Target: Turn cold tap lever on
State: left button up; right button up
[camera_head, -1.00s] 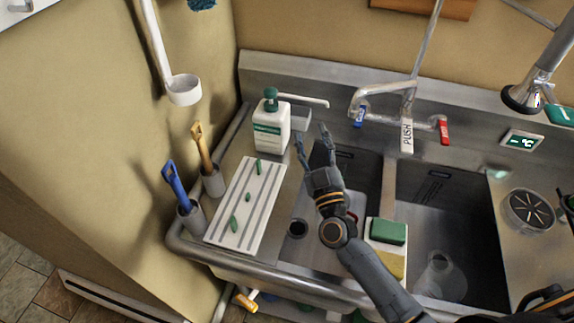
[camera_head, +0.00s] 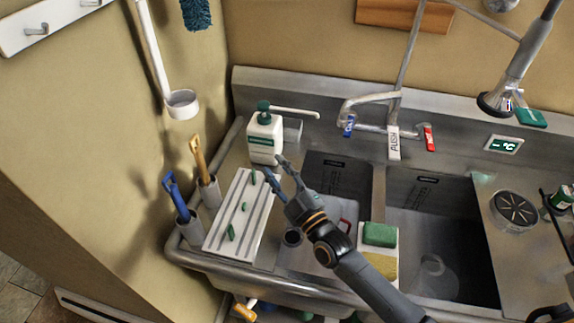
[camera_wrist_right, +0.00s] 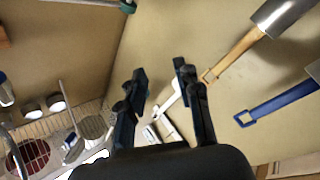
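The cold tap lever (camera_head: 349,124), blue, hangs at the left end of the wall-mounted chrome tap (camera_head: 372,129). A red lever (camera_head: 429,138) is at its right end, and a white PUSH tag (camera_head: 393,143) hangs between them. My right gripper (camera_head: 274,164) is open and empty, left of and in front of the blue lever, clear of it. It is near the base of the soap bottle and above the white ribbed board. Its two spread fingers also show in the right wrist view (camera_wrist_right: 160,72). My left gripper is not in view.
A white soap bottle (camera_head: 264,138) with a long spout stands left of the tap. A ribbed board (camera_head: 221,240), a blue-handled tool (camera_head: 175,194) and a wooden-handled tool (camera_head: 198,156) are at the left. A green sponge (camera_head: 380,234) sits between the basins.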

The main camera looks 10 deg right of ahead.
jog(key=c, duration=0.3)
jog(key=shift+d+m, duration=0.3)
jog(key=shift+m, duration=0.1)
grip_shut()
jog(key=m+g+h+b, duration=0.35)
jog(key=m+h, duration=0.95)
jog(key=m, duration=2.1)
send_near(350, 124)
jog(key=shift+t, duration=0.95)
jog(key=w+d, duration=0.1)
jog(key=w+d+f+b, duration=0.1)
jog(key=w+d+b, duration=0.1)
jog(key=shift+w+d+f, duration=0.1)
jog(key=shift+w+f, duration=0.1)
jog(key=shift+f, duration=0.15)
